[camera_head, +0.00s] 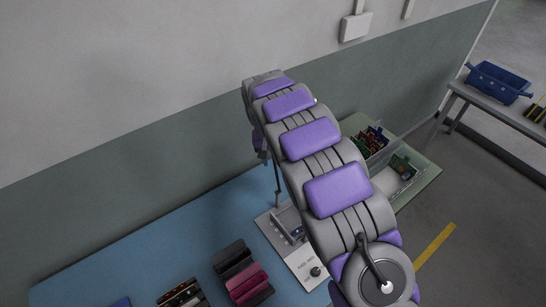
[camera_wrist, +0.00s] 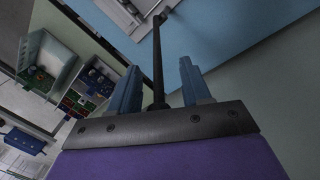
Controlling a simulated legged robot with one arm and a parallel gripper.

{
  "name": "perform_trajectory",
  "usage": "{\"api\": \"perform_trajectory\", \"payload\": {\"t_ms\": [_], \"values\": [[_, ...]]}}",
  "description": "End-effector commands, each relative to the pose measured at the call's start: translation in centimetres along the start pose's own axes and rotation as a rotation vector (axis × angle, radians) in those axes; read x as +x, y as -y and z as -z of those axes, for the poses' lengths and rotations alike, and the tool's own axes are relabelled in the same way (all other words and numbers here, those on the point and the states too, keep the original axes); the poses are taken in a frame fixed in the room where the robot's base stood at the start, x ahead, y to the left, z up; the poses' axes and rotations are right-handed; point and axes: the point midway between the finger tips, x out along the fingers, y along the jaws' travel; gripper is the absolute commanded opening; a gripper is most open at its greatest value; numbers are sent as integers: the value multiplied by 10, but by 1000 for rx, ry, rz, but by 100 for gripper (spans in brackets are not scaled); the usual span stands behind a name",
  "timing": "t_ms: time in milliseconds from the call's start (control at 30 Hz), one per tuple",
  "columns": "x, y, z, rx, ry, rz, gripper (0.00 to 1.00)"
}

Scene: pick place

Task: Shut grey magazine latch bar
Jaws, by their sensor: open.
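The grey magazine (camera_head: 289,223) sits on a light plate on the blue table, partly behind my arm in the head view. Its pale frame (camera_wrist: 130,12) shows at the top of the wrist view. A thin dark grey bar (camera_wrist: 157,45), which looks like the latch bar, runs from the frame to between my fingers. In the head view the bar (camera_head: 277,183) stands up from the magazine. My gripper (camera_wrist: 159,65) is open, with one blue finger on each side of the bar; I cannot tell whether either touches it. My arm hides much of the gripper in the head view.
A black knob (camera_head: 315,271) is on the plate in front of the magazine. Dark and maroon holders (camera_head: 246,284) stand left on the blue table (camera_head: 140,261). Bins with circuit boards (camera_head: 404,168) stand right. A wall runs behind. A blue crate (camera_head: 498,82) is far right.

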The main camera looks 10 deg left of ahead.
Motion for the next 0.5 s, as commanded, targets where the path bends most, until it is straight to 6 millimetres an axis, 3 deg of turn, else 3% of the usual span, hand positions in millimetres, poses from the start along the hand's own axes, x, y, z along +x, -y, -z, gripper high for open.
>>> {"api": "perform_trajectory", "payload": {"t_ms": [67, 500], "values": [[0, 0, 0, 0, 0, 0, 48], [0, 1, 0, 0, 1, 0, 6]]}}
